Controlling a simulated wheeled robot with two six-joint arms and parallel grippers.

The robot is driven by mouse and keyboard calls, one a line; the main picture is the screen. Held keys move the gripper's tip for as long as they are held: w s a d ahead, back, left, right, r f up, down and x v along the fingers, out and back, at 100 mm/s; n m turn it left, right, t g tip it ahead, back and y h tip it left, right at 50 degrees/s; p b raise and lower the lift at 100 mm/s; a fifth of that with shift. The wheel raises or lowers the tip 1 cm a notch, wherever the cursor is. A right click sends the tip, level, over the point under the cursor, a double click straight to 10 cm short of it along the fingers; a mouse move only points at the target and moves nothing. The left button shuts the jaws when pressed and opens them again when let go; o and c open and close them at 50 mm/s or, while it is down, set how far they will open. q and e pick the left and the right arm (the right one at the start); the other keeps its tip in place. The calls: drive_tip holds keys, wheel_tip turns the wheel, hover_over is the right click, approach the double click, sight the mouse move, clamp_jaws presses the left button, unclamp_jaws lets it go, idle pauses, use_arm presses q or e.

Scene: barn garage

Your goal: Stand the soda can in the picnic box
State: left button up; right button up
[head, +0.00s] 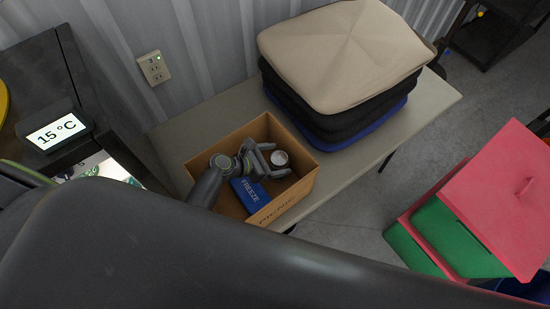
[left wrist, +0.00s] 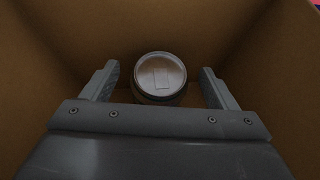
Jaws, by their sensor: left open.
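The picnic box (head: 285,203) is an open brown box on the pale table, marked PICNIC on its front. The soda can (head: 279,158) stands upright inside it near the far right corner, its silvery top facing up. The can also shows in the left wrist view (left wrist: 160,77), between and just beyond the fingertips. My left gripper (head: 266,160) is inside the box, open, with a finger on either side of the can and gaps between them. A blue FREEZE pack (head: 249,194) lies in the box beside my gripper. My right gripper is not in view.
A stack of cushions (head: 340,60), beige on top, sits on the table (head: 430,100) close behind and right of the box. A dark unit with a 15 °C display (head: 54,132) stands at left. Red and green containers (head: 490,205) stand at right.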

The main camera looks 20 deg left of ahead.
use_arm(q)
drive_tip(key=shift+s+a+r, duration=0.15)
drive_tip(key=shift+r, duration=0.35)
drive_tip(key=v, duration=0.7)
